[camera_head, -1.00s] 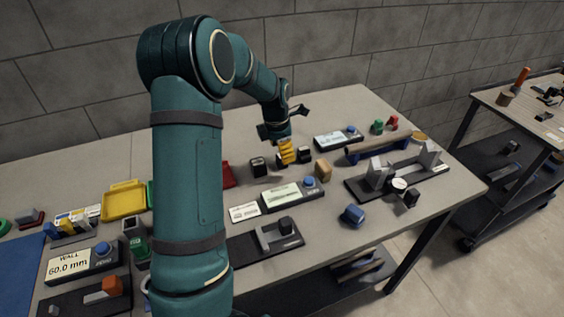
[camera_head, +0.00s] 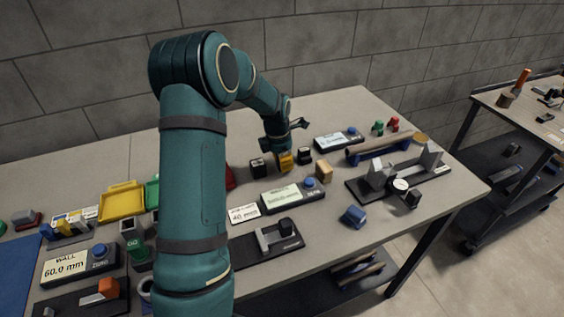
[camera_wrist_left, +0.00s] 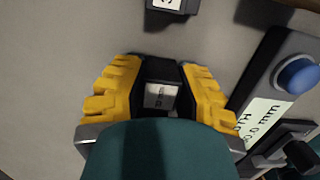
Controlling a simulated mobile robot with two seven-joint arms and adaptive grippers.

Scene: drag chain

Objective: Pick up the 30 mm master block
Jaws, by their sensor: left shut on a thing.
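My left gripper (camera_head: 286,164) is down at the table among small dark blocks. In the left wrist view its yellow fingers (camera_wrist_left: 160,88) are shut on a dark block (camera_wrist_left: 163,72) with a white label. I take it for the 30 mm master block, but the label is too blurred to read. The fingers hide most of this block in the head view. A second dark labelled block (camera_head: 258,166) stands just left of the gripper, and another dark block (camera_head: 304,157) stands just right. My right gripper is not in view.
A wooden block (camera_head: 323,172) and a gauge display with a blue button (camera_head: 292,195) stand close to the gripper. Another display (camera_head: 338,139) lies behind. A dark block (camera_wrist_left: 170,4) shows at the wrist view's top edge. A yellow tray (camera_head: 121,202) stands left.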

